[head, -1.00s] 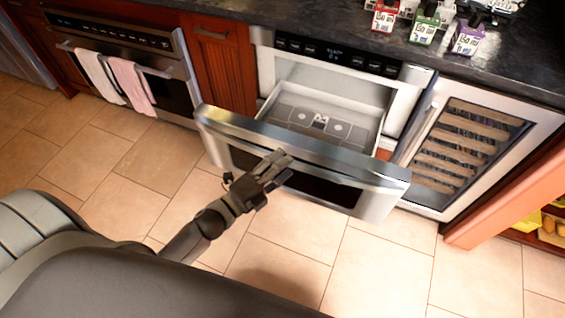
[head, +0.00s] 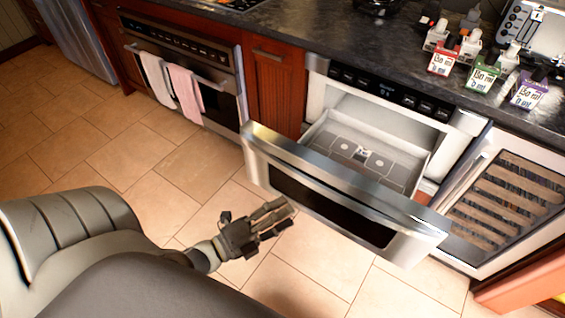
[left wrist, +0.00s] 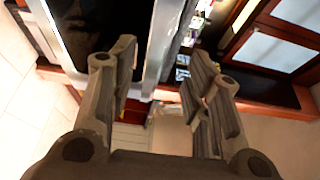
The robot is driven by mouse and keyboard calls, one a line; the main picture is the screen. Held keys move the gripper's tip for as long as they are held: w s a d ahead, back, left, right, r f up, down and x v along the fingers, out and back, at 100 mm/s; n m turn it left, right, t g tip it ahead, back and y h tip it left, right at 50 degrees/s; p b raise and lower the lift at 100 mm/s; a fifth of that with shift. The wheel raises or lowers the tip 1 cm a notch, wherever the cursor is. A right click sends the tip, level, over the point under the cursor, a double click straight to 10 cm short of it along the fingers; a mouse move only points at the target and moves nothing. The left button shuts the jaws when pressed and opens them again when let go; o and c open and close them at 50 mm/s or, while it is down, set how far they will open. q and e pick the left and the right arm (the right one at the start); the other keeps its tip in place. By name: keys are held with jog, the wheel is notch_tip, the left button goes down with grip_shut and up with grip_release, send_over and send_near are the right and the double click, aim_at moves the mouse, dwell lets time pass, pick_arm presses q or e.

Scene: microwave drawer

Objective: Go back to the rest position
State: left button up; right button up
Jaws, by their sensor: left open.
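My left gripper (head: 276,219) is open and empty in the head view, in front of the pulled-out microwave drawer (head: 345,193). A gap shows between the gripper and the drawer front. In the left wrist view its two fingers (left wrist: 160,95) stand apart with nothing between them. The drawer is open, and its grey inner floor (head: 365,160) is bare apart from printed markings. My right gripper is not in view.
An oven (head: 185,72) with two hanging towels is left of the drawer. A wine cooler (head: 505,200) is to the right. Several small bottles and boxes stand on the dark counter (head: 385,40). The tiled floor (head: 130,150) at the left is clear.

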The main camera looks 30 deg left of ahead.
pick_arm(q)
jog(key=shift+f, duration=0.1)
jog(key=s+a+f+n+g+y, duration=0.15)
jog(key=f+n, duration=0.25)
jog(key=f, duration=0.5)
jog(key=s+a+f+n+g+y+p, duration=0.1)
jog(key=s+f+n+g+y, duration=0.25)
jog(key=f, duration=0.65)
jog(key=s+a+f+n+g+y, duration=0.1)
jog(key=s+f+n+g, duration=0.1)
jog(key=f+n, duration=0.5)
jog(key=s+d+f+n+g, duration=0.1)
jog(key=s+f+g, duration=0.3)
jog(key=s+f, duration=0.4)
jog(key=s+d+f+n+g+y, duration=0.1)
jog(key=s+f+n+g, duration=0.3)
jog(key=s+f, duration=0.5)
jog(key=s+d, duration=0.1)
jog(key=s, duration=0.3)
jog(key=shift+s+f+n+g+p, duration=0.2)
jog(key=shift+s+n+g+p, duration=0.1)
jog(key=shift+s+n+p, duration=0.1)
